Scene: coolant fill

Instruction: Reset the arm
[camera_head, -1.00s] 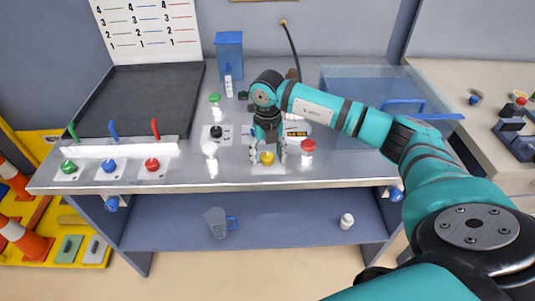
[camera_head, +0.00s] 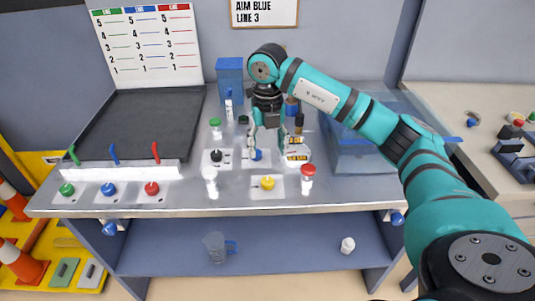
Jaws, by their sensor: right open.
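My right arm (camera_head: 340,98) reaches in from the right over the workbench (camera_head: 330,197). Its gripper (camera_head: 268,146) points down with its fingers apart and nothing seen between them. It hangs above the bench near a blue knob (camera_head: 257,155), which it partly overlaps in view. A yellow knob (camera_head: 267,182) on a white plate sits nearer the front edge, clear of the fingers. A black knob (camera_head: 216,156) sits to the left. My left gripper is not in view.
White bottles with white (camera_head: 210,180), red (camera_head: 308,178) and green (camera_head: 215,128) caps stand around the gripper. A blue clear bin (camera_head: 365,148) is at the right. Coloured levers (camera_head: 114,155) and a black tray (camera_head: 150,115) are at the left. A jug (camera_head: 216,247) stands below.

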